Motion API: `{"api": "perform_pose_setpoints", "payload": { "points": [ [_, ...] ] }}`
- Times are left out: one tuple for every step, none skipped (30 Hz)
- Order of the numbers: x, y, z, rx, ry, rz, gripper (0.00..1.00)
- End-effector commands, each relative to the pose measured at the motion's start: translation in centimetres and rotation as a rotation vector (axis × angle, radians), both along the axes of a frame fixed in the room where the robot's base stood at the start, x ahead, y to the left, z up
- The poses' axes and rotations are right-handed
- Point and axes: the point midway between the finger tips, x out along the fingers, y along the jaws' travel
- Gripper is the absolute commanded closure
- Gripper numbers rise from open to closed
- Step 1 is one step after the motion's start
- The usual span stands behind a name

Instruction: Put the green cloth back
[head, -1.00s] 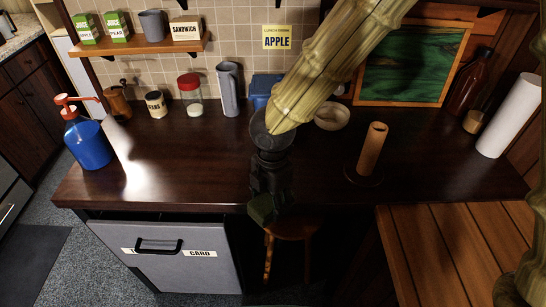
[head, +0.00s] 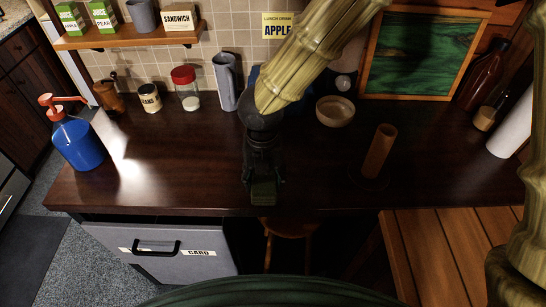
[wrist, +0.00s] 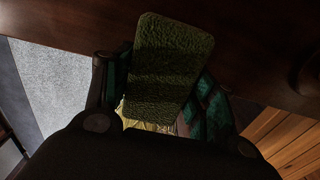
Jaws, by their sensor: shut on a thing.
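The green cloth (wrist: 168,65) is a small, thick, fuzzy, rounded rectangle in the wrist view. My gripper (wrist: 155,98) is shut on it, one finger on each side, and most of the cloth sticks out past the fingers. In the head view the cloth (head: 263,192) shows as a small dark green patch at the tip of my gripper (head: 262,178). It appears over the front part of the dark wooden counter (head: 190,180); its height above the top is hard to tell.
A blue pump bottle (head: 78,144) stands at left. A bowl (head: 335,110) and an upright wooden holder (head: 379,150) stand right of my gripper. Jars and a grey pitcher (head: 228,82) line the back. A grey drawer front (head: 160,250) and a stool (head: 291,228) are below. The counter's left-middle is clear.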

Motion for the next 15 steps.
{"api": "perform_pose_setpoints", "payload": {
  "points": [
    [1.1, -0.2, 0.2, 0.002, 0.000, -0.002, 0.74],
    [1.6, -0.3, 0.1, 0.002, 0.001, -0.002, 0.74],
    [2.4, -0.5, 0.1, 0.003, 0.000, -0.003, 0.74],
    [3.0, -0.6, 0.0, 0.002, 0.001, -0.002, 0.74],
    [3.6, -0.8, -0.1, 0.002, 0.001, -0.002, 0.74],
    [4.4, -1.0, -0.1, 0.001, 0.001, -0.003, 0.74],
    [4.9, -1.1, -0.2, 0.001, 0.001, -0.003, 0.74],
    [5.5, -1.2, -0.2, 0.002, 0.001, -0.002, 0.74],
    [6.2, -1.3, -0.3, 0.002, 0.001, -0.001, 0.74],
    [6.6, -1.4, -0.4, 0.002, 0.001, -0.001, 0.74],
    [7.0, -1.5, -0.5, 0.002, 0.000, -0.001, 0.74],
    [7.5, -1.6, -0.5, 0.002, 0.000, 0.000, 0.74],
    [7.8, -1.7, -0.6, 0.002, 0.000, 0.001, 0.74],
    [8.0, -1.7, -0.6, 0.001, 0.000, 0.001, 0.74],
    [8.3, -1.8, -0.7, 0.001, -0.001, 0.001, 0.74]
  ]
}}
